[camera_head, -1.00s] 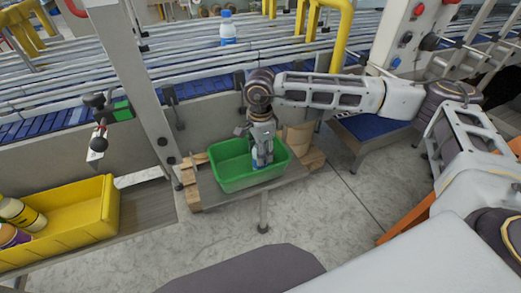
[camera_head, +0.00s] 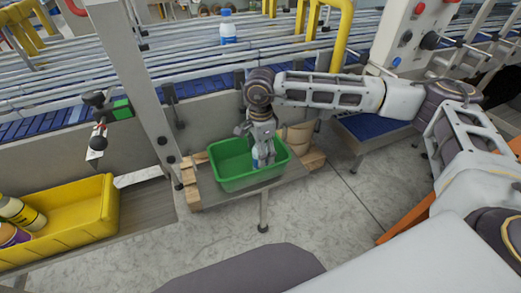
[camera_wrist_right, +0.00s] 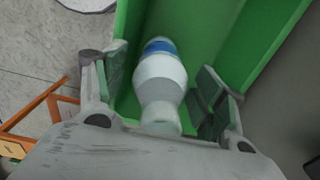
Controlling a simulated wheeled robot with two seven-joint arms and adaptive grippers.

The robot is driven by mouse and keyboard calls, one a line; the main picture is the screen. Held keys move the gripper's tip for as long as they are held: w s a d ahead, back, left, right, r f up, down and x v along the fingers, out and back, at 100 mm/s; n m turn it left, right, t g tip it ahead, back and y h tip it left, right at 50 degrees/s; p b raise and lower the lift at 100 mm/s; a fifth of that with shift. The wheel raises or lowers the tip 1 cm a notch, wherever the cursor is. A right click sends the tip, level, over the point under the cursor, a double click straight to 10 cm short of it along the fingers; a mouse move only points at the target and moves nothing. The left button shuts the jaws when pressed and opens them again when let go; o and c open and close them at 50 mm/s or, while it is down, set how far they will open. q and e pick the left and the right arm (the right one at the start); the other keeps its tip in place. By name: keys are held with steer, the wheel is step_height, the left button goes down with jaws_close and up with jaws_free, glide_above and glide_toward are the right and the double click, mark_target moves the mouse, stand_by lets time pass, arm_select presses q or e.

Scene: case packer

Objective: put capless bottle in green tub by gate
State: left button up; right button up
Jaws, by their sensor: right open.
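The green tub (camera_head: 223,176) stands on a low platform below the conveyor in the head view. My right gripper (camera_head: 263,158) points down into its right part. A white bottle with a blue band (camera_wrist_right: 160,75) is inside the tub between the two fingers. In the right wrist view the fingers of my right gripper (camera_wrist_right: 164,80) are spread, with a gap visible on the bottle's right side. The bottle's near end is pale and shows no coloured cap. In the head view the gripper mostly hides the bottle. My left gripper is not in view.
A yellow bin (camera_head: 75,213) with several containers stands at the lower left. A grey post (camera_head: 130,80) rises left of the green tub. A yellow rail (camera_head: 345,40) stands behind my right arm.

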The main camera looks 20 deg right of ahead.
step_height(320, 180, up, 5)
steer(key=shift+r+b, duration=0.1)
steer(key=shift+b, duration=0.25)
step_height(320, 180, up, 6)
steer(key=shift+f+b, duration=0.2)
steer(key=shift+b, duration=0.15)
steer(key=shift+r, duration=0.55)
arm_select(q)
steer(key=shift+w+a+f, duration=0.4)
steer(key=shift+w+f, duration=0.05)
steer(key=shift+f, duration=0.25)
arm_select(e)
steer(key=shift+r, duration=0.15)
